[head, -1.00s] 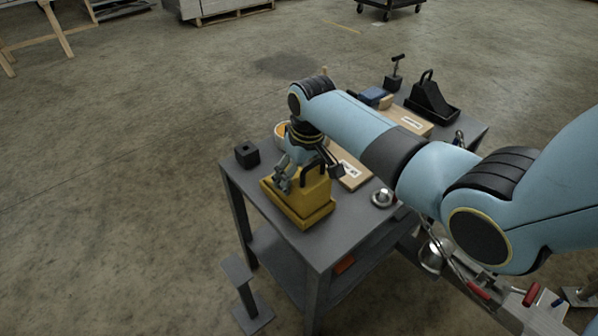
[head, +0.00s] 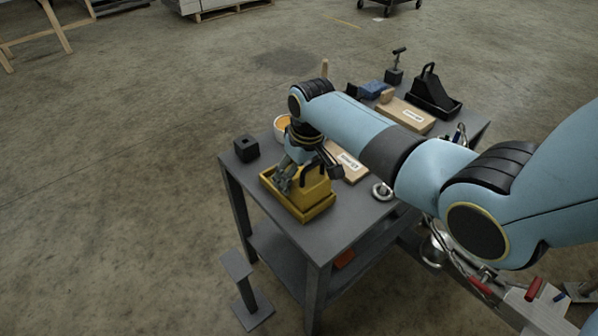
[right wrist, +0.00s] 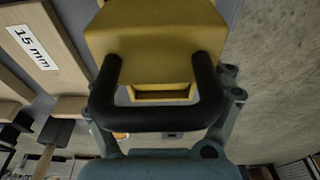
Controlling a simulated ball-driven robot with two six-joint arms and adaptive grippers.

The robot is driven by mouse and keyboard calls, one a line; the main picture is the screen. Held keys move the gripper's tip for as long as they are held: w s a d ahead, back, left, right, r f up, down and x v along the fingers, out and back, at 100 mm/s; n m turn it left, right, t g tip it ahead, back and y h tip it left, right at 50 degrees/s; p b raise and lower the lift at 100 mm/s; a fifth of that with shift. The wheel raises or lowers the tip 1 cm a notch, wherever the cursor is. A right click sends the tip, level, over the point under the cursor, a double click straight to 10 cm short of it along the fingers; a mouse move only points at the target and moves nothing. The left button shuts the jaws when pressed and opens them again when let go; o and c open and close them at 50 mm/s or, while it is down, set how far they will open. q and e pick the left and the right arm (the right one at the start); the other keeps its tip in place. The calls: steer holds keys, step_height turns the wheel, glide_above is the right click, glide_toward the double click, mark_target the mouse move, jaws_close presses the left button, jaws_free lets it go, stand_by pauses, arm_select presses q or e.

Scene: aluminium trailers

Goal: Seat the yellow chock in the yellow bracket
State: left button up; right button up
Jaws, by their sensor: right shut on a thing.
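The yellow chock (head: 315,191), a block with a black handle, is at the near left of the grey table. It stands over or inside the yellow bracket (head: 291,208), a shallow tray whose front rim shows. I cannot tell whether its underside rests on the bracket floor. My right gripper (head: 286,180) is shut on the chock's handle. In the right wrist view the black handle (right wrist: 160,118) crosses between the fingers, with the yellow chock body (right wrist: 155,40) beyond it. My left gripper is not in view.
A black cube with a hole (head: 246,148) stands left of the bracket. Behind are an orange-filled bowl (head: 282,127), a labelled board (head: 350,167) and a black chock in a black tray (head: 432,93). A metal ring (head: 382,191) lies right.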

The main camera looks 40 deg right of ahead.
steer(key=o, duration=1.6)
steer(key=shift+c, duration=0.2)
steer(key=r, duration=0.4)
steer(key=s+r, duration=0.1)
steer(key=r, duration=0.3)
steer(key=s+r, duration=0.1)
steer(key=r, duration=0.2)
steer(key=shift+r, duration=0.4)
